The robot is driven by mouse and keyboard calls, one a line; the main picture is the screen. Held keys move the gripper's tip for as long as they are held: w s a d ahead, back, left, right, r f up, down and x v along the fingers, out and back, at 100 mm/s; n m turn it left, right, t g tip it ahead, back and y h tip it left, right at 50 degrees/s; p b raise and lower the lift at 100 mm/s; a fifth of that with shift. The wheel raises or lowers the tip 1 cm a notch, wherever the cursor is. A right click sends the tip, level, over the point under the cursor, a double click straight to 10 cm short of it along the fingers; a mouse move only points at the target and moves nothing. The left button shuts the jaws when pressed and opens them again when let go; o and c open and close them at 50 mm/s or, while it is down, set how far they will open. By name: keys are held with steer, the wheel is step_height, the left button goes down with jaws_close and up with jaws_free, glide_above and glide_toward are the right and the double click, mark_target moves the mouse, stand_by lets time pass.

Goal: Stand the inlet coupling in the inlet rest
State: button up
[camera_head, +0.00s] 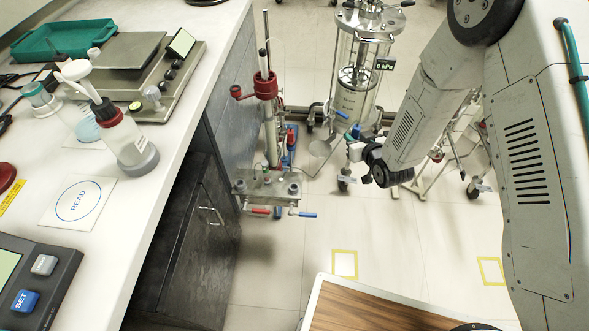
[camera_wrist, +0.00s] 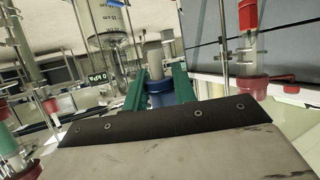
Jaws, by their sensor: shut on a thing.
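My gripper (camera_head: 352,142) hangs over the floor to the right of the bench, near the steel column vessel. In the wrist view my gripper (camera_wrist: 157,84) has its two green fingers shut on a coupling (camera_wrist: 159,97). The coupling has a blue collar and a grey cylindrical upper part, and its lower part is hidden behind my wrist. In the head view a small blue part of the coupling (camera_head: 356,131) shows at the gripper. I cannot tell which thing is the inlet rest.
A steel and glass vessel (camera_head: 350,98) stands on wheels at the back. A slim column with a red clamp (camera_head: 265,86) stands on a small skid beside the bench (camera_head: 185,126). Bottles and a balance (camera_head: 122,62) are on the bench. The floor in front is open.

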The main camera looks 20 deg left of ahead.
steer(key=s+a+f+n+g+y, duration=0.2)
steer(key=s+a+f, duration=0.3)
steer(key=a, duration=0.3)
steer(key=s+a+f+n+g+y, duration=0.2)
steer(key=s+a+f, duration=0.2)
steer(key=a, duration=0.4)
steer(key=shift+s+a+f, duration=0.2)
steer(key=shift+s+f, duration=0.2)
steer(key=shift+s, duration=0.5)
steer(key=shift+d+n, duration=0.1)
steer(key=shift+n, duration=0.2)
glide_above(294, 190)
steer(key=shift+f, duration=2.9)
steer(key=shift+f, duration=1.6)
steer(key=o, duration=1)
steer(key=v, duration=0.8)
